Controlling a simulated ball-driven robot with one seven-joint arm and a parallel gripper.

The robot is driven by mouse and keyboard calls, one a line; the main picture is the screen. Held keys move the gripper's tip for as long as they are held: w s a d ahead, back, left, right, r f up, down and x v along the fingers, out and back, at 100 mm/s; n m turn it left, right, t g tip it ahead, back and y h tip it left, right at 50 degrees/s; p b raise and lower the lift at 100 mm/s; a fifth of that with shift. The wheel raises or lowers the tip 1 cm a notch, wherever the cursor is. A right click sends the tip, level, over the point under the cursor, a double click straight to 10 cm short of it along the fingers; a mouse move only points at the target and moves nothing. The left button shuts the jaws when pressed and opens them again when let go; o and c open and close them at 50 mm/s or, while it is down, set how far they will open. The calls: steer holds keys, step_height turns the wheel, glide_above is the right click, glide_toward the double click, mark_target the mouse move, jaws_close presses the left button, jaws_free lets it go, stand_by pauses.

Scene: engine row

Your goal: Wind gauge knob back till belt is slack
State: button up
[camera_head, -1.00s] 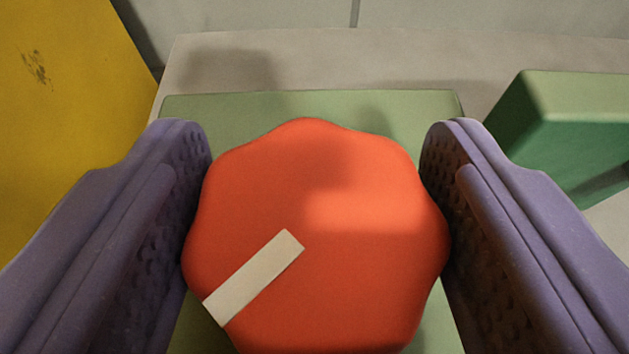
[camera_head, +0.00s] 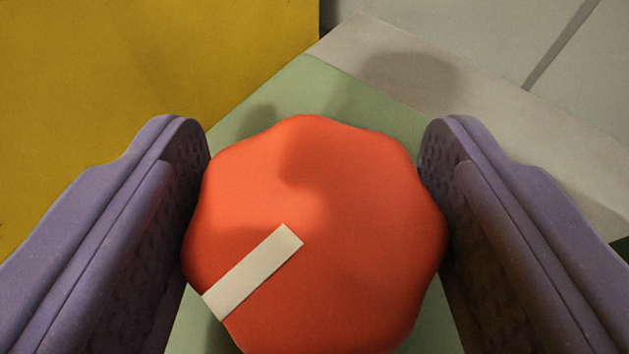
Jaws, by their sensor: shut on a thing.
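The gauge knob (camera_head: 340,230) is a orange-red, lobed knob seen face-on in the middle of the head camera view. A pale bar mark (camera_head: 253,272) on its face runs from near the centre to the lower left rim. My gripper (camera_head: 315,205) is shut on the knob, with one purple finger touching each side. The knob sits over a light green plate (camera_head: 300,85), which shows behind its upper edge and below. The belt is not in view.
A yellow panel (camera_head: 140,60) fills the upper left, close to my left finger. A grey-beige surface (camera_head: 480,110) lies beyond the plate, with a paler grey area (camera_head: 590,90) at upper right.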

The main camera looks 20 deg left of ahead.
steer(key=shift+r+n+y+p, duration=0.25)
steer(key=shift+n+y+p, duration=0.5)
steer(key=shift+p, duration=0.65)
steer(key=shift+f+g, duration=0.15)
steer(key=shift+g, duration=0.15)
steer(key=o, duration=1)
steer(key=shift+c, duration=0.2)
steer(key=shift+f, duration=0.1)
steer(key=p+v, duration=0.1)
steer(key=v, duration=0.5)
steer(key=shift+s+d+r, duration=0.2)
steer(key=shift+s+r, duration=0.05)
steer(key=shift+s+d+r+p, duration=0.15)
steer(key=shift+s+d+p, duration=0.15)
steer(key=shift+s, duration=0.15)
